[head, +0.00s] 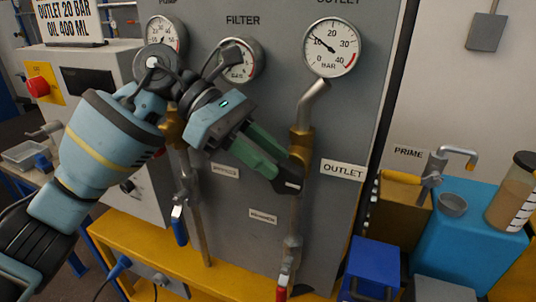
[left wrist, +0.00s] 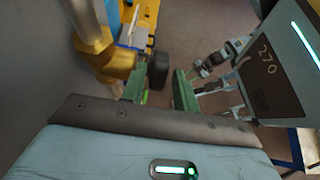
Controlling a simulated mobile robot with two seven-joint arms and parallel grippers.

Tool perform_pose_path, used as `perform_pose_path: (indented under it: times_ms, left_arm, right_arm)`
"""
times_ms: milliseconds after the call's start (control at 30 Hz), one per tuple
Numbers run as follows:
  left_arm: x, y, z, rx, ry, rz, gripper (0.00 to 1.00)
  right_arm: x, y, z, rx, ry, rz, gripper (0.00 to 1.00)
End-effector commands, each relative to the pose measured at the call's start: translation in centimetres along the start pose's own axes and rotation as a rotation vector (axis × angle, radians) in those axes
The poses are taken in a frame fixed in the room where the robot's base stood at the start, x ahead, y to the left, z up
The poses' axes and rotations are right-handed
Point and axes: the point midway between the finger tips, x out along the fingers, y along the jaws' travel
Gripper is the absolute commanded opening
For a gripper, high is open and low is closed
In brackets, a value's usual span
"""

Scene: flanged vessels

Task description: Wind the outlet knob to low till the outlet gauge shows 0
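The outlet gauge (head: 332,48) is the round white dial at the top of the grey panel; its needle points near 10. Below it, the outlet pipe carries a brass valve body (head: 301,143), which also shows in the left wrist view (left wrist: 113,62). The black outlet knob (left wrist: 158,70) sits beside the brass body; in the head view a dark knob-like end (head: 290,184) shows at my fingertips. My left gripper (head: 284,167) is open, with green fingers (left wrist: 157,84) apart on either side of the knob. I cannot tell whether they touch it. My right gripper is not in view.
An OUTLET label (head: 342,170) is right of the pipe. A red-handled valve (head: 282,287) is below, and a blue-handled one (head: 179,226) hangs at left. The filter gauge (head: 240,60) is partly behind my arm. A blue block (head: 470,235) with a cup stands at right.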

Motion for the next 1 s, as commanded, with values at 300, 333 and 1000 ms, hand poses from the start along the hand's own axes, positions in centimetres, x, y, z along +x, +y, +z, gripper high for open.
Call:
perform_pose_path:
  times_ms: [300, 333, 1000]
  left_arm:
    - [-4.8, 0.1, -0.1, -0.001, -0.001, 0.004, 0.30]
    - [-5.2, 0.1, -0.1, -0.001, -0.001, 0.004, 0.30]
    - [-7.3, -0.1, 0.0, 0.001, 0.007, 0.001, 0.30]
  right_arm:
    - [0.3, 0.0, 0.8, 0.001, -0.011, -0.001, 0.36]
    - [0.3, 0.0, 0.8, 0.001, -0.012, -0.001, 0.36]
    - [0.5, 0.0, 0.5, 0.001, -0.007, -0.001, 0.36]
